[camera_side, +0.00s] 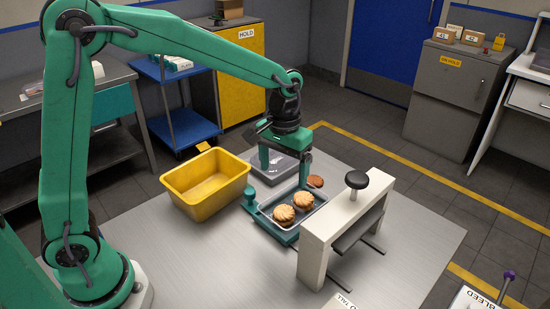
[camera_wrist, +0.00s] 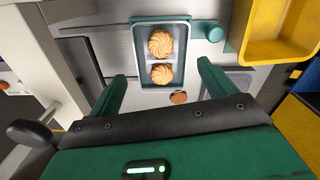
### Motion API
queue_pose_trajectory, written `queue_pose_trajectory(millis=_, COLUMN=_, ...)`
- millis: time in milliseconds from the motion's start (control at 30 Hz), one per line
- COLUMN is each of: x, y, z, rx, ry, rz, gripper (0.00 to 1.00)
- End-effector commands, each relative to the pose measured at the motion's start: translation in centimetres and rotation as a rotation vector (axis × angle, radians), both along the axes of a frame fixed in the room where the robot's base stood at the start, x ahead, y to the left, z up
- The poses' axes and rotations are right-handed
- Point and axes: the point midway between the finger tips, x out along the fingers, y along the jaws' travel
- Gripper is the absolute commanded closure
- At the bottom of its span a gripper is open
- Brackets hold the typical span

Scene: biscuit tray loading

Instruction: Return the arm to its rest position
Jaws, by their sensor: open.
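My gripper (camera_side: 284,172) is open and empty, above the table at the far end of the tray; its two green fingers also show in the wrist view (camera_wrist: 163,75). The grey tray (camera_side: 321,195) sits in a teal holder (camera_side: 286,238) and holds two golden swirled biscuits, one (camera_side: 284,213) nearer the side camera and one (camera_side: 303,200) farther. In the wrist view the two biscuits (camera_wrist: 161,42) (camera_wrist: 161,74) lie in line inside the tray. A flat brown biscuit (camera_side: 316,181) lies outside the tray, just past its far end; it also shows in the wrist view (camera_wrist: 179,97).
A yellow bin (camera_side: 207,190) stands left of the tray. A white press frame (camera_side: 318,245) with a black knob (camera_side: 356,180) stands close on the right. The front of the metal table (camera_side: 220,275) is clear.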

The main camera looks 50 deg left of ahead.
Motion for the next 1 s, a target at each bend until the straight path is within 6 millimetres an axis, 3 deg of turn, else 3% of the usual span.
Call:
queue_pose_trajectory(millis=567, x=-0.6, y=0.5, z=1.0, rx=-0.003, ry=-0.019, rz=-0.007, gripper=0.17)
queue_pose_trajectory(millis=1000, x=-5.8, y=3.4, z=5.9, rx=-0.016, ry=-0.156, rz=-0.058, gripper=0.17)
